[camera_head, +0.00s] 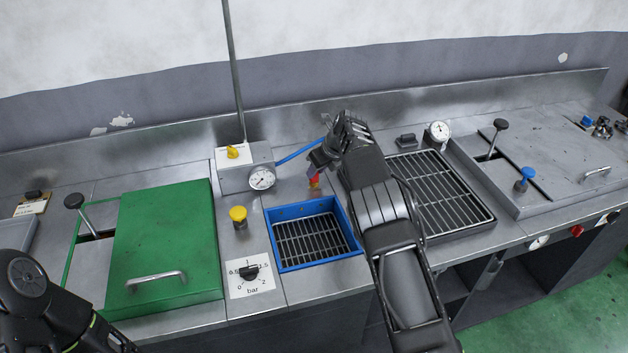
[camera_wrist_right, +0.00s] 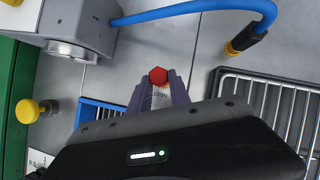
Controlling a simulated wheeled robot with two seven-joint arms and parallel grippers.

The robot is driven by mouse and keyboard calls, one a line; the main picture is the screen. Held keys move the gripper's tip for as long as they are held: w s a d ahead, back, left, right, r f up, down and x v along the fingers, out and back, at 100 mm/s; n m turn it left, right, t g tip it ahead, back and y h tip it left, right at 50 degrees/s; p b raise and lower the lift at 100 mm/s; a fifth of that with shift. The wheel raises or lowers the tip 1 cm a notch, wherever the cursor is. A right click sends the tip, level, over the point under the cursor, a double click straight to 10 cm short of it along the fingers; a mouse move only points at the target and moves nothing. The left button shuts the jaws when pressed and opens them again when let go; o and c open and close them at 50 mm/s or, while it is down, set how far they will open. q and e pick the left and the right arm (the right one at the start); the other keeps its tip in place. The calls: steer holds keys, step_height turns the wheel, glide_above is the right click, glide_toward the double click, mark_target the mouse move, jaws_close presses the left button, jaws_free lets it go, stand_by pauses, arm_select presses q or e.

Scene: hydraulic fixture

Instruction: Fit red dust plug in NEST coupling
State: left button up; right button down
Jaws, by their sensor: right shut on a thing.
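The red dust plug (camera_wrist_right: 158,75) is a small red hexagonal piece in the right wrist view, held at the fingertips of my right gripper (camera_wrist_right: 158,88). In the head view the plug (camera_head: 314,180) is a small red spot under my right gripper (camera_head: 314,172), just behind the blue-rimmed basin. The gripper is shut on it. The NEST coupling itself cannot be made out; whether the plug touches anything below is hidden. My left gripper is not in view; only part of the left arm shows.
A blue hose (camera_wrist_right: 190,10) runs from the gauge box (camera_head: 245,166) to a brass-coloured fitting (camera_wrist_right: 235,48) near the gripper. The blue-rimmed basin (camera_head: 270,247), yellow knob (camera_head: 238,214), green lid (camera_head: 165,245) and drain grate (camera_head: 440,190) surround the spot.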

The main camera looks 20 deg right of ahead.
steer(key=shift+s+a+r+m+h+p, duration=0.1)
steer(key=shift+a+r+m+h+p, duration=0.15)
steer(key=shift+m+p, duration=0.45)
steer(key=c, duration=1.7)
jaws_free()
steer(key=shift+f+m+h+p, duration=0.2)
steer(key=shift+m+h+p, duration=0.15)
steer(key=shift+m+p, duration=0.1)
steer(key=shift+o, duration=0.9)
steer(key=shift+d+f+b, duration=0.1)
steer(key=shift+f+b, duration=0.05)
steer(key=shift+b, duration=0.15)
steer(key=o, duration=0.4)
steer(key=shift+s+r, duration=0.15)
steer(key=shift+r, duration=0.4)
steer(key=b+v, duration=0.2)
steer(key=v, duration=0.4)
steer(key=shift+s+r, duration=0.25)
steer(key=shift+s, duration=0.05)
steer(key=shift+d, duration=0.1)
